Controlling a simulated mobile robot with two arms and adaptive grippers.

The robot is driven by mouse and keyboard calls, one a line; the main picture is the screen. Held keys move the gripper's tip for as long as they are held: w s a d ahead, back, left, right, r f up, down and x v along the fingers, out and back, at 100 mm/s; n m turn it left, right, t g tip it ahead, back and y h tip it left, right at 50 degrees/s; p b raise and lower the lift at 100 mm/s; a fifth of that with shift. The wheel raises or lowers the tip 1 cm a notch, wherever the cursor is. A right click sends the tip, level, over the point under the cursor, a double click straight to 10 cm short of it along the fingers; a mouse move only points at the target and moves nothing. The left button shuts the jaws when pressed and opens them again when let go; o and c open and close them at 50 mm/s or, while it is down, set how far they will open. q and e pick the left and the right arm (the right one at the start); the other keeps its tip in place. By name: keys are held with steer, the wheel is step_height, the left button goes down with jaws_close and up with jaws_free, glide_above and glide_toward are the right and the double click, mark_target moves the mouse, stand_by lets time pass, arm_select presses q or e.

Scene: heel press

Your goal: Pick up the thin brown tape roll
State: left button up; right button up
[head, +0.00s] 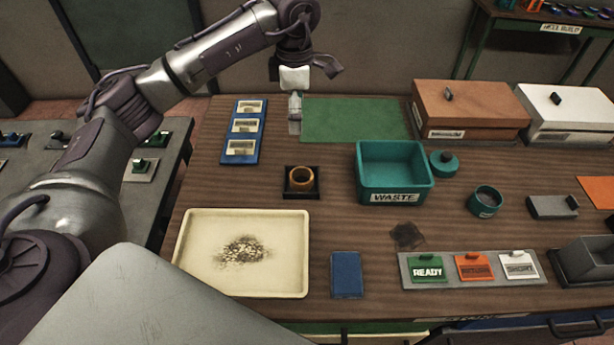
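A brown ring (302,178), which looks like the tape roll, rests on a small black square holder (302,194) near the middle left of the table. My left gripper (295,110) is above the far part of the table, behind and apart from the ring, by the left edge of a green mat. A pale grey piece hangs below its white part; I cannot tell whether this is a fingertip or something held. Its finger opening is not clear. My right gripper is not in view.
A cream tray (185,258) with dark crumbs lies in front of the ring. A teal WASTE bin (396,196) stands to its right. A blue rack (241,132) lies behind left, and a green mat (355,120) behind. Brown (470,108) and white boxes (568,112) stand at the back right.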

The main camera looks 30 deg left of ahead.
arm_select(q)
step_height(320, 180, down, 4)
steer(key=b, duration=0.3)
arm_select(e)
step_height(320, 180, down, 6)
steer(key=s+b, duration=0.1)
steer(key=b, duration=0.1)
arm_select(q)
steer(key=p, duration=0.2)
glide_toward(301, 172)
steer(key=s+f, duration=0.2)
steer(key=f+p, duration=0.1)
steer(key=f, duration=0.1)
steer(key=d+f+p, duration=0.1)
steer(key=f+p, duration=0.1)
steer(key=shift+d+f, duration=0.15)
steer(key=shift+f, duration=0.55)
steer(key=c, duration=1.2)
steer(key=shift+c, duration=0.2)
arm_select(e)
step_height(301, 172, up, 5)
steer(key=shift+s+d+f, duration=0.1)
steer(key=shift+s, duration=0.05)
arm_select(q)
steer(key=shift+r, duration=0.1)
